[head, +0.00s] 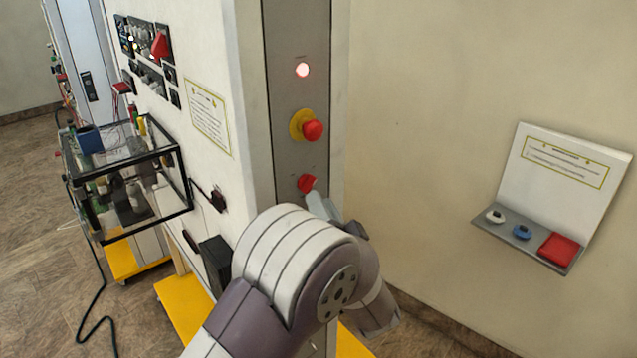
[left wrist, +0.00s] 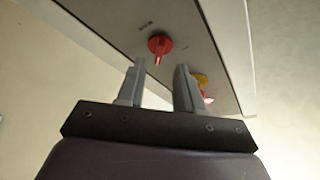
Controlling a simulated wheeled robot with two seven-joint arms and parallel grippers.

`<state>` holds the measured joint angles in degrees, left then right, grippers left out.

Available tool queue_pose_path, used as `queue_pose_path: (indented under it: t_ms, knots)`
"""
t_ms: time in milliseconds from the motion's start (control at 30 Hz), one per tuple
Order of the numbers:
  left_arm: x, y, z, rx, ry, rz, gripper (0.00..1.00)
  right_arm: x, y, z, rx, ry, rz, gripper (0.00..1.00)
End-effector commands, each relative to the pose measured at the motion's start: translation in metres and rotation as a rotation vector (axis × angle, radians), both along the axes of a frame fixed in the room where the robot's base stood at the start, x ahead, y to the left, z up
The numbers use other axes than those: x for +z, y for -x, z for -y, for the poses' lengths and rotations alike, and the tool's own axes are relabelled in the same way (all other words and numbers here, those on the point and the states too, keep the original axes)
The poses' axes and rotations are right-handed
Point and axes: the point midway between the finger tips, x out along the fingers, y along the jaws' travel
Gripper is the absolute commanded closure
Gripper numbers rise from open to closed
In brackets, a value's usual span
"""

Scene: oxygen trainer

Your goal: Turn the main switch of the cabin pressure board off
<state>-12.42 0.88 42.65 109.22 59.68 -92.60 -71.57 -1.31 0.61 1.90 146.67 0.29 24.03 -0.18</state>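A red rotary switch (head: 306,183) sits low on the grey end panel (head: 285,90) of the cabin pressure board. It also shows in the left wrist view (left wrist: 160,44), with its pale pointer mark toward the gripper. My left gripper (head: 316,197) is just in front of and below the switch, mostly hidden by my own arm in the head view. In the left wrist view the left gripper's two fingers (left wrist: 158,68) are apart and empty, with the switch beyond the gap. I cannot tell whether they touch it. My right gripper is not in view.
A red mushroom button (head: 313,130) on a yellow collar sticks out above the switch, under a lit lamp (head: 302,69). A wall shelf (head: 486,226) with small coloured items stands at the right. A black-framed glass case (head: 125,165) is at the left.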

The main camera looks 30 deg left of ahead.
Motion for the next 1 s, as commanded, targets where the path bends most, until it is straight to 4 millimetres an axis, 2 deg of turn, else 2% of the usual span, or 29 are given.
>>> queue_pose_path:
  t_ms: [33,200,533,567,600,667,1000]
  knots:
    - [0.007,-0.005,-0.008,0.005,-0.001,0.000,0.64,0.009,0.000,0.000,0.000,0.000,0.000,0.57]
    - [0.009,-0.016,-0.021,0.001,0.000,-0.001,0.64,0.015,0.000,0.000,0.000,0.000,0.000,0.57]
    - [0.008,-0.019,-0.024,-0.002,0.000,0.000,0.64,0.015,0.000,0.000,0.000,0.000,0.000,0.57]
    - [0.008,-0.019,-0.024,-0.002,0.000,0.000,0.68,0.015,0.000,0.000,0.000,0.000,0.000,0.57]
    - [0.008,-0.019,-0.024,-0.002,0.000,0.000,0.81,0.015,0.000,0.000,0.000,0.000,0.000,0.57]
    - [0.008,-0.019,-0.024,-0.002,0.000,0.000,1.00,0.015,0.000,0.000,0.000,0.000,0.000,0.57]
    - [0.005,-0.019,-0.024,0.000,0.009,0.018,1.00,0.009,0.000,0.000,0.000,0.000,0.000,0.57]
